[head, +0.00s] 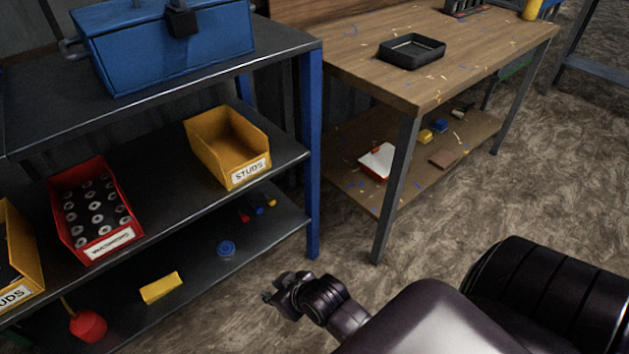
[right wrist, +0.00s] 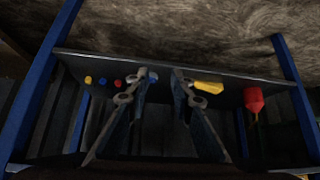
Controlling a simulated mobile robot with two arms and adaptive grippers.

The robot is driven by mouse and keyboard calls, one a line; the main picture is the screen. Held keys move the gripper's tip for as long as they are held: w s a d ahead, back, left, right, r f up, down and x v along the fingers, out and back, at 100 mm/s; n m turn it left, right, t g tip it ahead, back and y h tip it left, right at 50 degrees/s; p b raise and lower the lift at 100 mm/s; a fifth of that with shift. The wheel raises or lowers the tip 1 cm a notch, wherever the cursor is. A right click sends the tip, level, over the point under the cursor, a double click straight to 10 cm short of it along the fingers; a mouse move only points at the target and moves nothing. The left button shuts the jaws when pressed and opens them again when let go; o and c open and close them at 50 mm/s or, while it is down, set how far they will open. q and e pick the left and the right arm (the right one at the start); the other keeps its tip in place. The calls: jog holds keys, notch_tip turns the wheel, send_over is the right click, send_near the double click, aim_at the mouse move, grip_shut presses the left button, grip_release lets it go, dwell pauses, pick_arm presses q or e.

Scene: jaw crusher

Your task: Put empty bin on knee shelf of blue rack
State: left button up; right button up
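The yellow bin labelled STUDS (head: 228,147) stands upright and looks empty on the middle shelf (head: 160,200) of the blue rack (head: 310,150). The lower shelf (head: 205,275) holds a few small things and has bare patches. My right gripper (head: 281,292) is low, in front of the rack's right end, apart from the bin. In the right wrist view its two fingers (right wrist: 163,76) are spread with nothing between them, and the lower shelf (right wrist: 225,90) shows beyond. The bin does not show there. My left gripper is not in view.
The middle shelf also holds a red bin of washers (head: 95,210) and another yellow bin (head: 15,260). On the lower shelf are a blue round thing (head: 226,248), a yellow block (head: 161,288) and a red thing (head: 88,325). A wooden workbench (head: 440,75) stands right of the rack.

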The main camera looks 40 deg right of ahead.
jog(key=s+f+g, duration=0.2)
jog(key=s+f, duration=0.1)
jog(key=s, duration=0.4)
jog(key=s+d+f+g+h, duration=0.1)
jog(key=s+f+g, duration=0.2)
jog(key=s, duration=0.5)
jog(key=shift+s, duration=0.25)
